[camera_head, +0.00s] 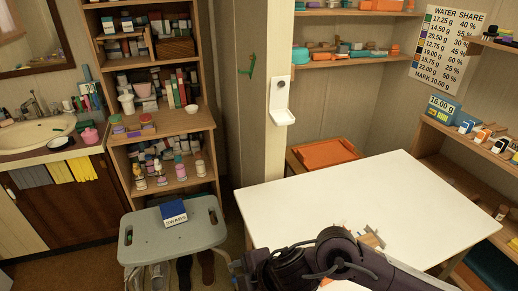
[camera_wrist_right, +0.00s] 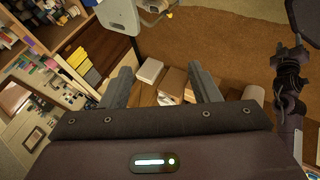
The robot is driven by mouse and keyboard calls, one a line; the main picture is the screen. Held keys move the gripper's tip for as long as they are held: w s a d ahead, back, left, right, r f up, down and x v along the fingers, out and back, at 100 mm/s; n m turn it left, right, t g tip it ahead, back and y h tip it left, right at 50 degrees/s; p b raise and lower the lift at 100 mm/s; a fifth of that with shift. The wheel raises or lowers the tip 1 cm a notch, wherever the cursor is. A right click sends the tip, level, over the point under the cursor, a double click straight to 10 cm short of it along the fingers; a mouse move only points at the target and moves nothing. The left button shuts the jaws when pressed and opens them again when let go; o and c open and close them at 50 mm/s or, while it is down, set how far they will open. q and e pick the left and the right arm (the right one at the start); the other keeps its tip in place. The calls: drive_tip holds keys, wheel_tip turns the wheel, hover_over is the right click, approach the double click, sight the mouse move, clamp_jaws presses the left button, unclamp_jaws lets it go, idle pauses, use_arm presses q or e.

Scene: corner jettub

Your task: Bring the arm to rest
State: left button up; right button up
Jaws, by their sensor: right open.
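My right gripper (camera_wrist_right: 163,80) shows in the right wrist view with its two grey fingers well apart. Small pale and brown boxes (camera_wrist_right: 171,84) show beyond and between the fingers. I cannot tell how far off they are, and nothing looks gripped. In the head view a dark arm of mine, with black joints, lies across the bottom over the near edge of the white table (camera_head: 370,205). The right gripper's fingers cannot be made out there. My left gripper is not seen in either view.
A grey stool (camera_head: 172,240) with a blue box (camera_head: 174,212) stands left of the table. Behind it is a loaded wooden shelf (camera_head: 205,118). A small brownish item (camera_head: 371,238) shows by my arm on the table. Most of the tabletop is bare. Brown floor (camera_wrist_right: 225,45) shows in the wrist view.

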drive_tip(key=a+r+m+t+y, duration=0.1)
drive_tip(key=a+r+m+t, duration=0.1)
drive_tip(key=a+r+m, duration=0.15)
drive_tip(key=d+r+m+t+h, duration=0.2)
drive_tip(key=d+r+m+t, duration=0.1)
drive_tip(key=d+m, duration=0.35)
drive_tip(key=s+d+f+m+g+h, duration=0.2)
drive_tip(key=s+d+f+m, duration=0.15)
drive_tip(key=d, duration=0.35)
drive_tip(key=s+d+f+m+g+h, duration=0.2)
drive_tip(key=s+d+m, duration=0.2)
drive_tip(key=d, duration=0.3)
drive_tip(key=s+d+f+m+g+h, duration=0.2)
drive_tip(key=s+d+f+m, duration=0.15)
drive_tip(key=d, duration=0.35)
wheel_tip(320, 180, down, 31)
drive_tip(key=s, duration=0.2)
drive_tip(key=s+d+f+g, duration=0.2)
drive_tip(key=s+d+f, duration=0.1)
drive_tip(key=s+f, duration=1.3)
drive_tip(key=s, duration=0.3)
drive_tip(key=shift+f+n, duration=0.3)
drive_tip(key=shift+f, duration=0.1)
